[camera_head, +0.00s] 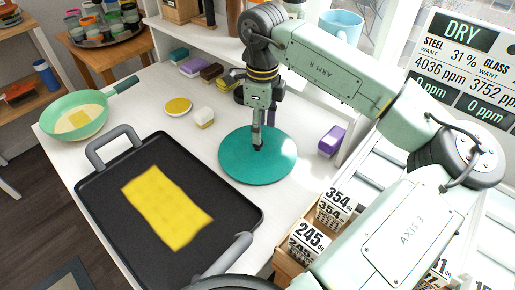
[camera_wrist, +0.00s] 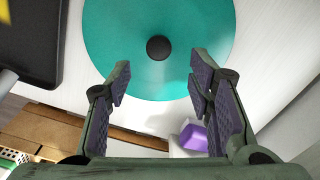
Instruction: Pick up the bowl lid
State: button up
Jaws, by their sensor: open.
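The bowl lid, a flat teal disc (camera_head: 240,169) with a small dark knob, lies on the white counter in the head view. In the wrist view the lid (camera_wrist: 115,50) fills the top middle, and its dark knob (camera_wrist: 159,48) shows clearly. My gripper (camera_head: 257,146) points down over the lid in the head view, and its fingers hide the knob there. In the wrist view my gripper (camera_wrist: 158,84) is open and empty. Its fingertips stand to either side below the knob, near the lid's lower edge. I cannot tell whether they touch the lid.
A black tray (camera_head: 110,225) with a yellow cloth (camera_head: 167,207) lies left of the lid. A green pan (camera_head: 88,101) stands farther left. Several sponges lie behind the lid, and a purple and white one (camera_head: 331,140) lies to its right. A wooden box (camera_head: 291,243) with number cards stands in front.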

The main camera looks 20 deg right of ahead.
aim_at(258, 147)
jog(key=shift+w+a+f+p, duration=0.15)
jog(key=shift+f+p, duration=0.2)
jog(key=shift+f, duration=0.7)
jog(key=shift+s+a+f+p, duration=0.15)
jog(key=shift+f+p, duration=0.15)
jog(key=shift+f, duration=0.75)
jog(key=shift+w+a+f+p, duration=0.15)
jog(key=shift+f+p, duration=0.2)
jog(key=shift+f, duration=0.7)
jog(key=shift+c, duration=0.4)
grip_shut()
